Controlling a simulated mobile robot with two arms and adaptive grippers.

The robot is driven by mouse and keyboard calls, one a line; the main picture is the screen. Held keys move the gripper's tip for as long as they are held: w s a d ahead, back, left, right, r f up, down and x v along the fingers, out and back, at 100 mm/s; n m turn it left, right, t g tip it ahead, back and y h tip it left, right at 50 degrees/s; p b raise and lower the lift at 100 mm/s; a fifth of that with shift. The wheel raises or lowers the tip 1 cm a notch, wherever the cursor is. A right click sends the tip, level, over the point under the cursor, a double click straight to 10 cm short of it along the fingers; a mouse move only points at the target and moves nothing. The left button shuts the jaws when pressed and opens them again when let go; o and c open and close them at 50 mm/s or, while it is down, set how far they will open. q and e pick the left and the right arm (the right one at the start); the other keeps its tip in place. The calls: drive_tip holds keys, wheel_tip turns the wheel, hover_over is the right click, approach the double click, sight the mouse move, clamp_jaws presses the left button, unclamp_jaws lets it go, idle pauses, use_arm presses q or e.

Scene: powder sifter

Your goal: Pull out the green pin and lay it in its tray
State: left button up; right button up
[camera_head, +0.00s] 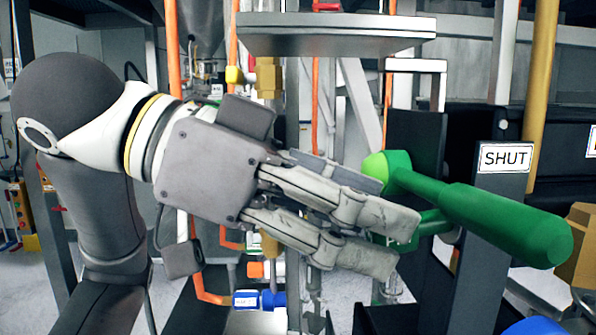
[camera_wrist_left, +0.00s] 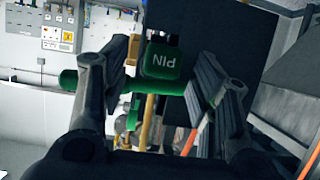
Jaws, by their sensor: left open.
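The green pin (camera_head: 505,220) is to the right of my left gripper in the head view, with a thick dark green grip pointing right and a lighter green end at the left. In the left wrist view a green block lettered PIN (camera_wrist_left: 162,60) stands above a horizontal green bar. My left gripper (camera_head: 394,228) is open, its fingertips close to the pin's left end. In the wrist view the fingers lie on either side of the green block and across the bar. I cannot tell whether they touch it. My right gripper is not in view. I see no tray I can identify.
A white SHUT label (camera_head: 505,157) is on a dark post behind the pin. A grey plate (camera_head: 335,38) hangs above my left gripper. A tan box (camera_head: 582,245) stands at the right edge. Orange pipes and metal frames fill the background.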

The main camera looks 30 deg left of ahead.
use_arm(q)
drive_tip(key=shift+x, duration=1.1)
drive_tip(key=shift+w, duration=0.1)
drive_tip(key=shift+c, duration=1.6)
drive_tip(key=c, duration=0.8)
drive_tip(key=shift+a, duration=0.1)
drive_tip(key=shift+c, duration=0.2)
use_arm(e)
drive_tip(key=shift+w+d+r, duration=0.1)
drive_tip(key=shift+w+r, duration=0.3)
use_arm(q)
drive_tip(key=shift+a, duration=0.1)
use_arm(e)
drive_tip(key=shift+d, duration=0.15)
use_arm(q)
drive_tip(key=shift+s+a, duration=0.35)
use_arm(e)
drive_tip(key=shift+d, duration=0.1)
use_arm(q)
drive_tip(key=shift+s+a, duration=0.35)
drive_tip(key=shift+a, duration=0.15)
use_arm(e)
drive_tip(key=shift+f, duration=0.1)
